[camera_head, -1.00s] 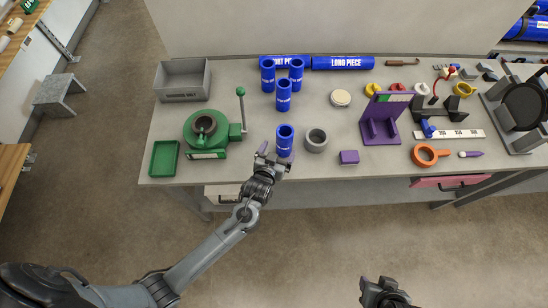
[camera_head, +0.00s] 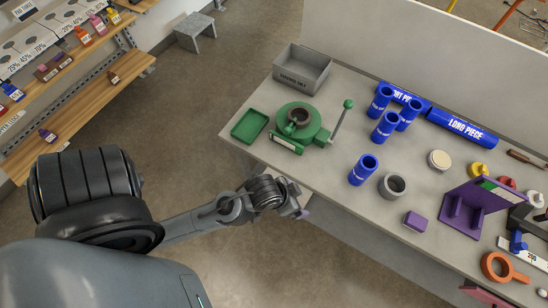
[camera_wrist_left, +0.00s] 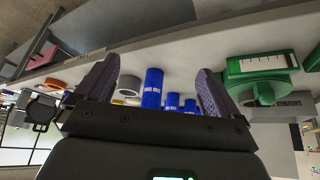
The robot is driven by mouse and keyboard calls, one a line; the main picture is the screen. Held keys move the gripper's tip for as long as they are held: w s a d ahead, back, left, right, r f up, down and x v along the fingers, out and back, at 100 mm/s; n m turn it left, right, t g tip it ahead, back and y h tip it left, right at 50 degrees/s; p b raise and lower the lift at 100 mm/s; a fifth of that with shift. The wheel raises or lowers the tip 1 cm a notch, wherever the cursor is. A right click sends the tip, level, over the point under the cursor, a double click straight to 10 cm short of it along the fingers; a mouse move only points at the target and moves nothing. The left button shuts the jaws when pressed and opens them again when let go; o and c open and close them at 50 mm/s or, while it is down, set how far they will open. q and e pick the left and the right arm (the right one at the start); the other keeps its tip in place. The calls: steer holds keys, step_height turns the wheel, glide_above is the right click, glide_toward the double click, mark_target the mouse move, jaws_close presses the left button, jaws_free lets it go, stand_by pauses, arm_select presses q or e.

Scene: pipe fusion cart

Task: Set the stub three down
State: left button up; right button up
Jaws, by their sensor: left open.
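Several short blue stubs stand upright on the grey bench. One stub (camera_head: 363,170) stands alone near the front edge, left of a grey ring (camera_head: 393,186). The others stand in a group (camera_head: 385,126) farther back. Their small print is too fine to read, so I cannot tell which is stub three. My left gripper (camera_head: 299,197) is open and empty, off the bench's front edge and apart from the lone stub. In the left wrist view, a blue stub (camera_wrist_left: 152,88) shows beyond and between the spread fingers. My right gripper is out of view.
A green clamp device (camera_head: 299,120) with an upright lever, a green tray (camera_head: 250,126) and a grey bin (camera_head: 302,68) occupy the bench's left end. A purple block (camera_head: 415,222) and purple stand (camera_head: 465,210) are to the right. Bare bench lies left of the lone stub.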

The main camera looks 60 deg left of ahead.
arm_select(q)
steer(key=s+a+r+g, duration=0.2)
steer(key=s, duration=0.4)
steer(key=shift+r+m+y, duration=0.15)
steer(key=shift+m+y, duration=0.15)
steer(key=shift+m, duration=0.1)
step_height(320, 180, up, 11)
steer(key=p, duration=1)
steer(key=shift+f, duration=0.2)
steer(key=shift+d+f, duration=0.1)
steer(key=shift+f, duration=0.05)
